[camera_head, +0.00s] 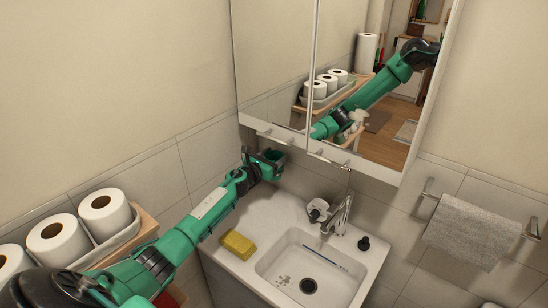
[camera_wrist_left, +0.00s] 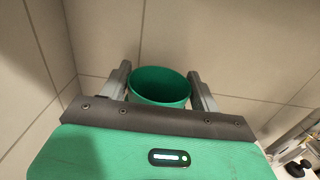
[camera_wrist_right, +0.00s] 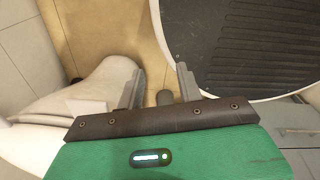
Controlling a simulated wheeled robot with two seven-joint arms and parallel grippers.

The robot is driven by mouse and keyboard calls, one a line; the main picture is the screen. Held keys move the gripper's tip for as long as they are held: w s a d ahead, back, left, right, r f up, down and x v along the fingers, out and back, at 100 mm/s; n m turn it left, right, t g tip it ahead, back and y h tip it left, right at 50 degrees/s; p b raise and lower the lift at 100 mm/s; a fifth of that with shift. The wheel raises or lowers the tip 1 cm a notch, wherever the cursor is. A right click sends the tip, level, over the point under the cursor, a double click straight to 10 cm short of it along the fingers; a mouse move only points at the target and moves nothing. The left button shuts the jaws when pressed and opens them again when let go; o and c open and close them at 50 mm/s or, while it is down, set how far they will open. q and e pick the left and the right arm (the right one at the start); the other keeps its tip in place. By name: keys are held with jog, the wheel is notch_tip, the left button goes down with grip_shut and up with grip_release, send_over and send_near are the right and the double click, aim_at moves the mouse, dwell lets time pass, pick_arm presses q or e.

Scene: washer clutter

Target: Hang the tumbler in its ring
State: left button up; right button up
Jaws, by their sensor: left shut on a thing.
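The green tumbler (camera_wrist_left: 160,84) is between the two fingers of my left gripper (camera_wrist_left: 160,90), its open mouth facing the left wrist camera. In the head view my left gripper (camera_head: 268,160) holds the tumbler (camera_head: 272,154) close to the tiled wall, above the back left corner of the washbasin counter and below the mirror cabinet. I cannot clearly make out the ring in any view. My right gripper (camera_wrist_right: 160,88) shows only in the right wrist view; its fingers are apart and nothing is between them.
The mirror cabinet (camera_head: 310,125) hangs above the basin (camera_head: 300,262). A yellow sponge (camera_head: 238,245) lies on the counter, and the tap (camera_head: 338,212) stands behind the bowl. Paper rolls (camera_head: 102,215) sit on a shelf at left. A grey towel (camera_head: 470,232) hangs at right.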

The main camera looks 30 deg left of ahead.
pick_arm(q)
jog(key=shift+f+b, duration=0.5)
jog(key=shift+f+b, duration=0.4)
jog(key=shift+b, duration=0.15)
jog(key=o, duration=1.6)
jog(key=shift+c, duration=0.2)
jog(key=shift+r, duration=0.15)
